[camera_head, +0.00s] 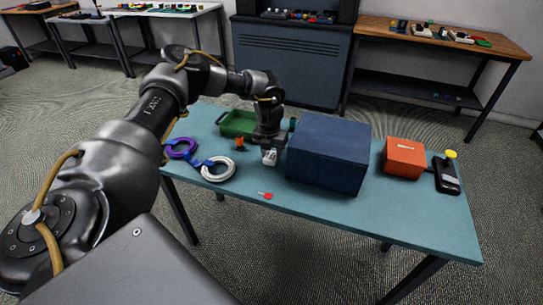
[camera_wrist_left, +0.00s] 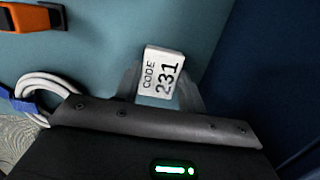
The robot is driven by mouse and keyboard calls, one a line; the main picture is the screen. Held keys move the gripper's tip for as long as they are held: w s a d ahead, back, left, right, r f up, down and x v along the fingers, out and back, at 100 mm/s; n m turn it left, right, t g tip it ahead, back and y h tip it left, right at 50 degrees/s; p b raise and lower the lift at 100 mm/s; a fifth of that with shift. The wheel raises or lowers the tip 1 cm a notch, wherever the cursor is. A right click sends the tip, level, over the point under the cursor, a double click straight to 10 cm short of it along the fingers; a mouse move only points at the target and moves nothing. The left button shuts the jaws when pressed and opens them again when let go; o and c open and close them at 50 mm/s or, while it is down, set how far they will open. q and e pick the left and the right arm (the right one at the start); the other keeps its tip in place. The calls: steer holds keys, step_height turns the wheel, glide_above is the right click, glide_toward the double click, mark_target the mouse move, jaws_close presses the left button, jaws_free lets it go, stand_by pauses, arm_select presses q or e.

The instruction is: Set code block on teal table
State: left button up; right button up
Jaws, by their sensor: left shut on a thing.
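The code block (camera_wrist_left: 160,75) is a small white block marked "CODE 231", seen between the fingers of my left gripper (camera_wrist_left: 161,92) in the wrist view. In the head view the white block (camera_head: 269,158) shows under my left gripper (camera_head: 268,148), left of the big blue box. My left gripper points down and is shut on it. The teal table (camera_head: 345,215) is below; I cannot tell whether the block touches its top. My right gripper is not in view.
The dark blue box (camera_head: 328,152) stands close to the right of my left gripper. A green tray (camera_head: 238,124), orange tool (camera_head: 241,144), white cable coil (camera_head: 218,169) and purple coil (camera_head: 181,148) lie left. An orange box (camera_head: 403,158) stands right. The table's front middle is mostly clear.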

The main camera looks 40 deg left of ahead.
mark_target(270, 158)
arm_select(q)
steer(key=shift+f, duration=0.8)
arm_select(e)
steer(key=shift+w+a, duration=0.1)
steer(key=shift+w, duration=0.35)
arm_select(q)
steer(key=o, duration=1.1)
steer(key=shift+f, duration=0.1)
steer(key=shift+c, duration=0.2)
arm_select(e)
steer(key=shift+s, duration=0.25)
arm_select(q)
steer(key=shift+r, duration=0.25)
step_height(270, 158, up, 12)
steer(key=s, duration=0.1)
steer(key=shift+s+d, duration=0.15)
steer(key=shift+d, duration=0.1)
steer(key=shift+f, duration=0.1)
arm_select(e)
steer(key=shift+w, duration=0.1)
